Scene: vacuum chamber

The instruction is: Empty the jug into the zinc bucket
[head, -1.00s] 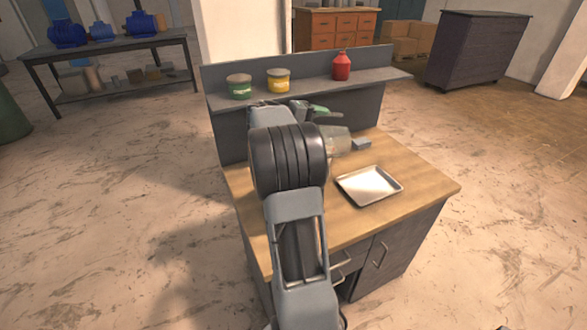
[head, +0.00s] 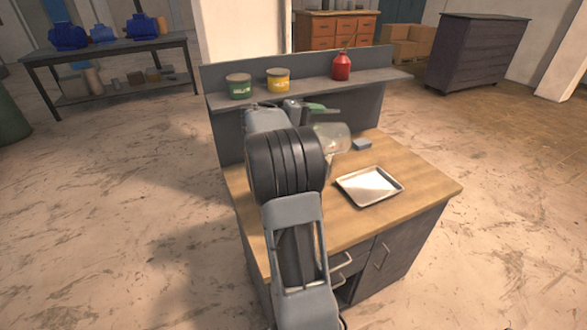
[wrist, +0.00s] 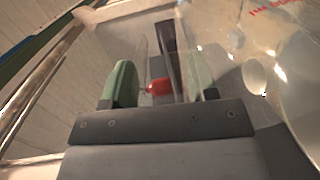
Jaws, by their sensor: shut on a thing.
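The jug (head: 333,139) is clear and see-through. In the head view it is above the workbench, just right of my arm, and looks tilted. In the wrist view the jug's wall (wrist: 225,75), with red print, fills the right side. My gripper (wrist: 158,72) has green pads shut on the jug's clear handle. In the head view my gripper (head: 318,110) is partly hidden behind my wrist. I cannot make out the zinc bucket in the head view; my arm covers part of the bench. The jug's contents cannot be told.
A metal tray (head: 347,190) lies on the wooden bench top (head: 425,187). A small grey block (head: 362,145) lies behind it. The back shelf (head: 305,84) holds a green tin (head: 239,87), a yellow tin (head: 278,81) and a red bottle (head: 341,68). The bench's right part is clear.

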